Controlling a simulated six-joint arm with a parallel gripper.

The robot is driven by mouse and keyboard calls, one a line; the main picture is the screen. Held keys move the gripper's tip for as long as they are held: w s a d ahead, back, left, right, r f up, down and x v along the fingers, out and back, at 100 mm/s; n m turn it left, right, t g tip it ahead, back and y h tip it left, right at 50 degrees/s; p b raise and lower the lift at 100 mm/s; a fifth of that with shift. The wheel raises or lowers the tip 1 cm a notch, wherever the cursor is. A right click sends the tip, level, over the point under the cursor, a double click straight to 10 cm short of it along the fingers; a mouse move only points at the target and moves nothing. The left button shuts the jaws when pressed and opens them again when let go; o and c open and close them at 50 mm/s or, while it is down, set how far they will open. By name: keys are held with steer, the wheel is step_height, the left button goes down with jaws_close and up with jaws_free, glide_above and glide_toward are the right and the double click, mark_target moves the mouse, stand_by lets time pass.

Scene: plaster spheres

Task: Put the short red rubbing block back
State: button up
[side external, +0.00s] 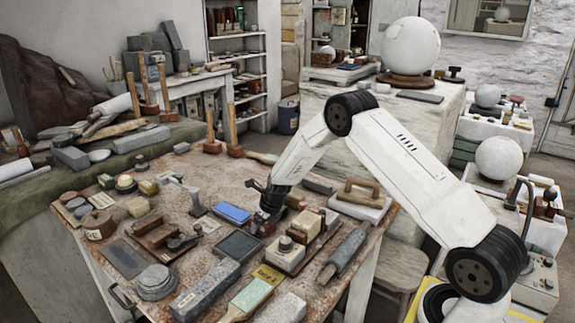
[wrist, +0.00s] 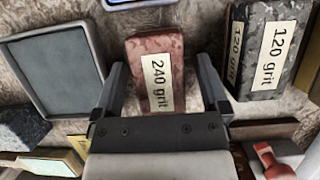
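A short reddish block (wrist: 150,46) labelled "240 grit" lies on the worktable in the wrist view. My gripper (wrist: 162,75) has one finger on each side of it, with narrow gaps showing between fingers and block. The fingers are apart, and the block's near end lies close to the gripper body. In the side external view my gripper (side external: 265,218) is low over the middle of the table. The block is mostly hidden there by the gripper and its surroundings.
A grey-filled shallow tray (wrist: 101,62) lies left of the block, and a dark speckled "120 grit" block (wrist: 265,45) stands close on the right. A blue slab (side external: 232,213) lies behind. The worktable (side external: 205,172) is crowded with stones, blocks and tools.

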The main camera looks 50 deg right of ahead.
steer(key=shift+r, duration=0.2)
steer(key=v, duration=1.2)
stand_by(0.4)
stand_by(0.5)
steer(key=s+a+r+m, duration=0.1)
steer(key=s+a+m, duration=0.4)
steer(key=m, duration=0.7)
steer(key=s+a+r+m+g, duration=0.1)
steer(key=s+a+m, duration=0.4)
steer(key=s+m, duration=0.5)
steer(key=s+a+r+m+g, duration=0.1)
steer(key=s+a+m, duration=0.3)
steer(key=s+m, duration=0.4)
steer(key=r+m, duration=0.1)
steer(key=m, duration=0.5)
steer(key=shift+a, duration=0.4)
